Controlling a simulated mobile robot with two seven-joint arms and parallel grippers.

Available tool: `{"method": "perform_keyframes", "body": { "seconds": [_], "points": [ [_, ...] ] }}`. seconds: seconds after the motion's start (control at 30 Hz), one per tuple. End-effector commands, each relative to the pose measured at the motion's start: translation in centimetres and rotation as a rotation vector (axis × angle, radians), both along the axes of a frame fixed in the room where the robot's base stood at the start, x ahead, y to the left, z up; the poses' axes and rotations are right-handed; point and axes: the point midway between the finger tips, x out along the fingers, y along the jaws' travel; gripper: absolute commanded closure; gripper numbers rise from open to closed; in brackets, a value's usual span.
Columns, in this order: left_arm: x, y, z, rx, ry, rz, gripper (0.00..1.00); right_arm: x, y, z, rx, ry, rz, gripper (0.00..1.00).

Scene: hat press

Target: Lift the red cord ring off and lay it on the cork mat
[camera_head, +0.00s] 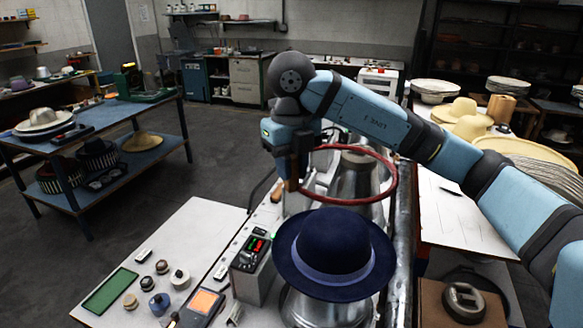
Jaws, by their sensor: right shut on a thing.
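The red cord ring (393,185) is a large thin hoop near the middle of the view. My right gripper (292,187) is shut on its left side. The ring is off the navy felt hat (335,243), just above and behind its crown. A silver metal form (357,178) shows through the hoop; the depth between them is hard to judge. The hat has a paler blue band and sits on a metal block. A brown square surface (430,310) at bottom right might be the cork mat, but I cannot tell. My left gripper is out of view.
A white worktop at lower left holds a green mat (110,290), small pots and a device with an orange screen (204,301). A control box (252,262) stands left of the hat. Straw hats (462,112) lie at the right. A blue table (85,125) stands far left.

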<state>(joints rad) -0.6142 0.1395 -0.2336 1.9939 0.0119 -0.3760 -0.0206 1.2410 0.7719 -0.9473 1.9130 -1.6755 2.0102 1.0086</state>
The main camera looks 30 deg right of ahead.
Motion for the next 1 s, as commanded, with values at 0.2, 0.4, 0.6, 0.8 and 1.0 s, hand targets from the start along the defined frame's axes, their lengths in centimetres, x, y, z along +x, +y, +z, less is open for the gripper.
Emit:
{"method": "perform_keyframes", "body": {
  "seconds": [0.2, 0.4, 0.6, 0.8, 1.0],
  "points": [
    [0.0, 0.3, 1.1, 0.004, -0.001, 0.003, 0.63, 0.0, 0.0, 1.6, -0.001, -0.001, -0.001, 1.0],
    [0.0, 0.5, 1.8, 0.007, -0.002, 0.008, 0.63, 0.0, 0.0, 2.8, -0.001, -0.001, 0.0, 1.0],
    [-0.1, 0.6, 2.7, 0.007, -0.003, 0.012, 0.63, 0.0, 0.0, 4.0, 0.0, 0.0, 0.0, 1.0],
    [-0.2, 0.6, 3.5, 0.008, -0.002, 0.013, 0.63, 0.0, 0.0, 5.2, 0.0, 0.0, 0.0, 1.0],
    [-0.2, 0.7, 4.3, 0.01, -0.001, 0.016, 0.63, 0.0, 0.0, 6.4, -0.001, -0.001, 0.0, 1.0]
  ]
}}
